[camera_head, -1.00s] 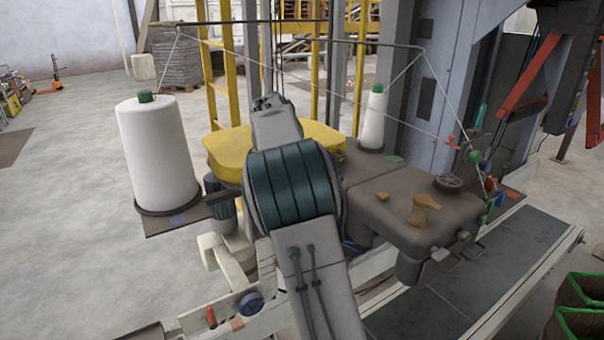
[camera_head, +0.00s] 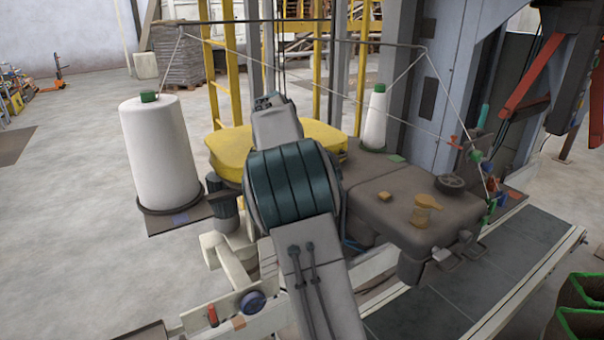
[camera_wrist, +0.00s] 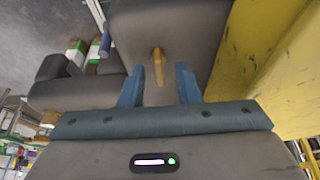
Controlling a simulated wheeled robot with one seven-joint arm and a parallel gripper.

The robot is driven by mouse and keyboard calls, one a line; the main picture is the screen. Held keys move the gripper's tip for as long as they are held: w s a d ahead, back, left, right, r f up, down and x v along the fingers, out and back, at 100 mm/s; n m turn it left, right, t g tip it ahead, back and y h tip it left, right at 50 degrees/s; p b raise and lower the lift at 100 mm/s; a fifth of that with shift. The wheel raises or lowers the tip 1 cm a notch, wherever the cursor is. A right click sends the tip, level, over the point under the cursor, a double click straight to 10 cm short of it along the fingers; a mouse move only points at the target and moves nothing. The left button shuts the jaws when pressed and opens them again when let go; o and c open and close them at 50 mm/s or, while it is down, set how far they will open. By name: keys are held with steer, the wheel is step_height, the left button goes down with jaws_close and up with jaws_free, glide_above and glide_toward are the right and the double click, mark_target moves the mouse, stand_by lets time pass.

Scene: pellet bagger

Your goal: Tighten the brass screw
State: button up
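In the wrist view a small brass-coloured piece (camera_wrist: 158,66), which looks like the brass screw, stands against a dark grey housing (camera_wrist: 190,28). My gripper (camera_wrist: 159,78) is open, with one blue finger on each side of the brass piece. I see a gap on both sides, and nothing is held. Whether the fingertips reach its depth I cannot tell. In the head view my arm covers the middle of the machine, and my gripper and this brass piece cannot be made out there.
A yellow cover (camera_head: 226,150) lies beside the arm; its yellow side (camera_wrist: 268,65) is close on the right in the wrist view. A large white thread cone (camera_head: 158,150) stands left. A grey machine head (camera_head: 385,222) right of the arm carries a black handwheel (camera_head: 450,183) and a tan piece (camera_head: 424,210).

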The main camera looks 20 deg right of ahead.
steer(key=v, duration=1.3)
steer(key=shift+a+r, duration=0.2)
steer(key=shift+r, duration=0.15)
steer(key=s+a+f+n+t+y, duration=0.1)
steer(key=s+f+n, duration=0.4)
steer(key=s, duration=0.6)
steer(key=s+a+f+n+t+y, duration=0.1)
steer(key=s+f+n, duration=0.4)
steer(key=s, duration=0.6)
steer(key=s+a+f+n+t+y, duration=0.1)
steer(key=s+a+f+n, duration=0.4)
steer(key=s, duration=0.7)
step_height(320, 180, down, 2)
steer(key=shift+f+n+y, duration=0.15)
steer(key=shift+n+y, duration=0.35)
steer(key=shift+y, duration=0.2)
steer(key=shift+s, duration=0.1)
